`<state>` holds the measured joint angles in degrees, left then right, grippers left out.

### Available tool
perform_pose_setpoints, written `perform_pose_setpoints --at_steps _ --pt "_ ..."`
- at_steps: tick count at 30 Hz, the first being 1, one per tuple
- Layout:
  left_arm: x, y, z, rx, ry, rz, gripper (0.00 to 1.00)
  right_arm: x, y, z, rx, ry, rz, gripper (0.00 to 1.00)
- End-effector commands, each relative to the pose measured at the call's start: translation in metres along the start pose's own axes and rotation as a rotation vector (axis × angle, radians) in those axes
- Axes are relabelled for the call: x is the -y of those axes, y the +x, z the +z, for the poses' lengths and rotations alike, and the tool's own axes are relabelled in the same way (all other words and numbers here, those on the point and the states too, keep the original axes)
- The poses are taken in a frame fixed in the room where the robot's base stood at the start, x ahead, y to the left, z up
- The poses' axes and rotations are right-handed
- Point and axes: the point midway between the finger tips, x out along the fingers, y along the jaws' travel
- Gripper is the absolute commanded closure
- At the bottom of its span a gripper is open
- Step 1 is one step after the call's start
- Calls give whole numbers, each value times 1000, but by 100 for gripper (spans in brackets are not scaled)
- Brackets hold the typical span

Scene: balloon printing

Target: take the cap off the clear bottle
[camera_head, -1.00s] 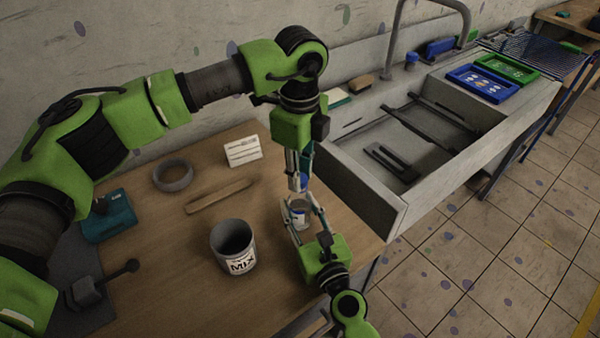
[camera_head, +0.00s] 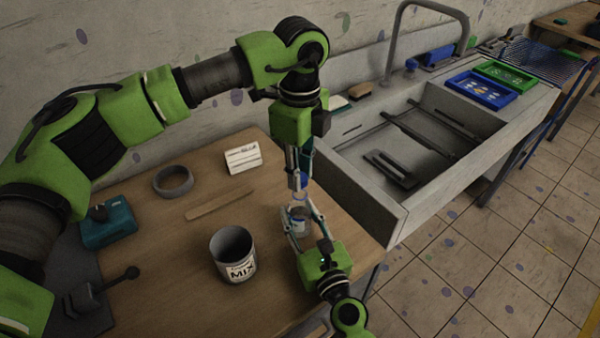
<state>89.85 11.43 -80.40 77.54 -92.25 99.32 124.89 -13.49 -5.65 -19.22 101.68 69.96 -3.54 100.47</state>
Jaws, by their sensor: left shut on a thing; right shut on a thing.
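The clear bottle (camera_head: 299,221) stands upright near the right edge of the wooden table. My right gripper (camera_head: 299,226) comes from the front and is shut around the bottle's body, with one finger on each side. My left gripper (camera_head: 298,182) points straight down from above and is shut on the small blue cap (camera_head: 302,181) at the top of the bottle. The fingers partly hide the cap and the bottle's neck. I cannot tell whether the cap still touches the neck.
A cup marked MIX (camera_head: 233,255) stands left of the bottle. A wooden stick (camera_head: 220,204), a grey ring (camera_head: 173,181), a white card (camera_head: 243,158) and a teal box (camera_head: 108,222) are on the table (camera_head: 180,270). A sink (camera_head: 400,205) adjoins on the right.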

Motion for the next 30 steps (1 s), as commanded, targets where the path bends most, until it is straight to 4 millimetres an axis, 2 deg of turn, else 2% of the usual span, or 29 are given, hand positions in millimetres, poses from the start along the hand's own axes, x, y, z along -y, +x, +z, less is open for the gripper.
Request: perform_pose_setpoints --at_steps 7,14,15,17,26,30 --pt "1 -31 0 1 0 -2 100 0 0 0 -1 0 0 100" --pt "0 -34 0 0 0 -1 100 0 0 0 0 0 0 100" --pt "0 -34 0 0 0 -1 100 0 0 0 0 0 0 59" --pt "0 -34 0 0 0 -1 100 0 0 0 0 0 0 45" --pt "0 -34 0 0 0 -1 100 0 0 0 0 0 0 45" --pt "0 -34 0 0 0 -1 100 1 -6 -1 -1 -2 -1 45"
